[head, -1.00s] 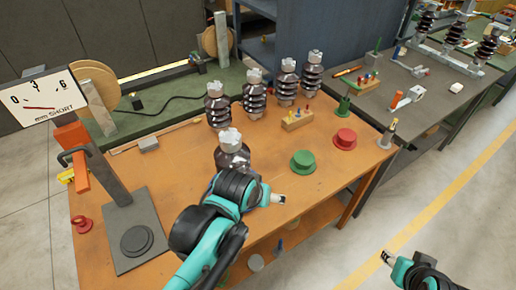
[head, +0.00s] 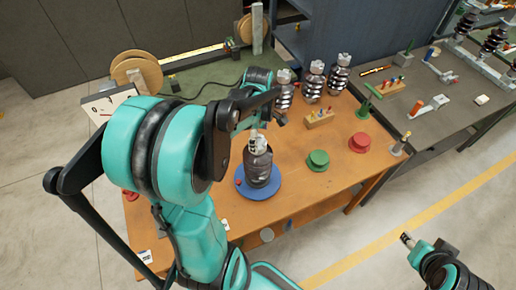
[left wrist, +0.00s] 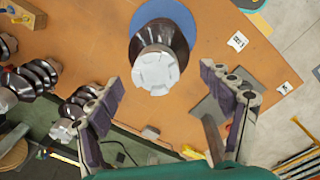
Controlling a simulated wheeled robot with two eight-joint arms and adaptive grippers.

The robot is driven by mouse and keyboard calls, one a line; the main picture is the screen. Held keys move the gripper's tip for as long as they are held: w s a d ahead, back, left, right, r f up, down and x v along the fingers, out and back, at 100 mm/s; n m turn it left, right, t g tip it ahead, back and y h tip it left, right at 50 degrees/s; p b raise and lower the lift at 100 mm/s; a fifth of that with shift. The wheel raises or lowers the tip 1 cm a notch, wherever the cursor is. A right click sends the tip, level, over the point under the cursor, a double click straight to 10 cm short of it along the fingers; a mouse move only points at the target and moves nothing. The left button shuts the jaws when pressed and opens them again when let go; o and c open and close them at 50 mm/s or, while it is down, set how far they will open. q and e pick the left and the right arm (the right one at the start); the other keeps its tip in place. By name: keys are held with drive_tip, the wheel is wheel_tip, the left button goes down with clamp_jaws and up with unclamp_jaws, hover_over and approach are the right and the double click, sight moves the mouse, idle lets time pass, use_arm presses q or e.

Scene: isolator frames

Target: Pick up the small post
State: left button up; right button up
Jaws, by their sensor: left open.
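A dark brown ribbed post (head: 258,168) with a pale cap stands upright on a blue round turntable (head: 262,190) on the orange bench. In the left wrist view the cap of this post (left wrist: 155,70) faces the camera, with the blue turntable (left wrist: 163,12) behind it. My left gripper (head: 262,118) is above this post; its open fingers (left wrist: 160,82) are to either side of the cap in the picture, with gaps and nothing held. Similar ribbed posts (head: 315,82) stand in a row behind. My right gripper (head: 407,238) is off the bench's right side, its jaw state unclear.
A green flanged piece (head: 318,161) and a red one (head: 359,142) stand right of the post. A wooden block with pegs (head: 319,119) lies behind them. The gauge sign (head: 108,103) is partly covered by my left arm. The bench's right front is mostly clear.

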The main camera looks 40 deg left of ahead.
sight(258, 160)
use_arm(q)
drive_tip(key=shift+a+r+n+g+p, duration=0.3)
drive_tip(key=shift+a+n+p, duration=0.2)
drive_tip(key=shift+a+n, duration=0.45)
drive_tip(key=f, duration=0.8)
drive_tip(key=shift+w+d, duration=0.35)
drive_tip(key=shift+w, duration=0.05)
drive_tip(key=shift+r, duration=0.1)
clamp_jaws()
